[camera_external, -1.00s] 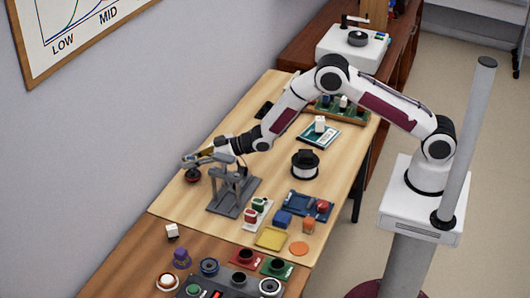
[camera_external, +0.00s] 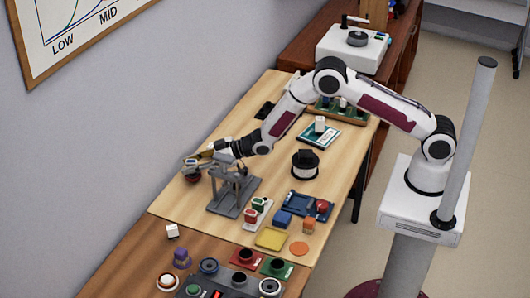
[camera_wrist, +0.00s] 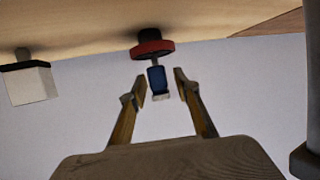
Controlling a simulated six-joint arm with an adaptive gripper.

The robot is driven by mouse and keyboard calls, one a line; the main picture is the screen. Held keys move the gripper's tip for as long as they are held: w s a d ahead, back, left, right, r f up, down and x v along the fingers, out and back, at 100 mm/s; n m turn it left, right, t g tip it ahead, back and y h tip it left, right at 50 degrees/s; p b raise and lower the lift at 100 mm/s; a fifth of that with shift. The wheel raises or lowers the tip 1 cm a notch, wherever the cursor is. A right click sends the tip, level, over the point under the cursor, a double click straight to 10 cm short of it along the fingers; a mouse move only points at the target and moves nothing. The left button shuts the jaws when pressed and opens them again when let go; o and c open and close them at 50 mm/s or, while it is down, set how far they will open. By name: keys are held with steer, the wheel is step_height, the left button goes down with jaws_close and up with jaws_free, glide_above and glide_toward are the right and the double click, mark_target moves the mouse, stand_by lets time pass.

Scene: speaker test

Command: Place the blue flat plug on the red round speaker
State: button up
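The red round speaker (camera_wrist: 152,48) sits on the table, which is at the top of the wrist view, so that view looks upside down. It also shows in the external view (camera_external: 193,177), partly under my gripper. The blue flat plug (camera_wrist: 158,80) stands out from the middle of the speaker, joined to it by a thin pin, with a pale end away from the speaker. My gripper (camera_wrist: 160,87) has its fingers apart on either side of the plug, with a gap visible at each side. In the external view my gripper (camera_external: 196,161) hides the plug.
A grey stand (camera_external: 233,192) is close to the right of my gripper. A white block with a dark cap (camera_wrist: 29,84) is at the left of the wrist view. A black-and-white spool (camera_external: 305,165) and a blue tray (camera_external: 305,205) are further right. The wall is close on the left.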

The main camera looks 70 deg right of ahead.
steer(key=shift+s+r, duration=0.1)
steer(key=shift+r, duration=0.15)
steer(key=v, duration=1.1)
steer(key=shift+s+d, duration=0.2)
steer(key=shift+s, duration=0.1)
steer(key=shift+r, duration=0.1)
stand_by(0.7)
steer(key=shift+r, duration=0.1)
steer(key=s+d+r+m+g+h, duration=0.1)
steer(key=s+d+r+h, duration=0.1)
steer(key=s+d+r, duration=0.6)
steer(key=s+d+r+m+g+h, duration=0.15)
steer(key=s+d+r, duration=0.35)
steer(key=r, duration=0.5)
steer(key=s+d+r+m+g, duration=0.1)
steer(key=s+g, duration=0.1)
steer(key=s, duration=1.4)
steer(key=s+d+r+m+g+h, duration=0.1)
steer(key=s+d+r+g, duration=0.1)
steer(key=s, duration=1.4)
steer(key=shift+s+d, duration=0.15)
steer(key=shift+d, duration=0.05)
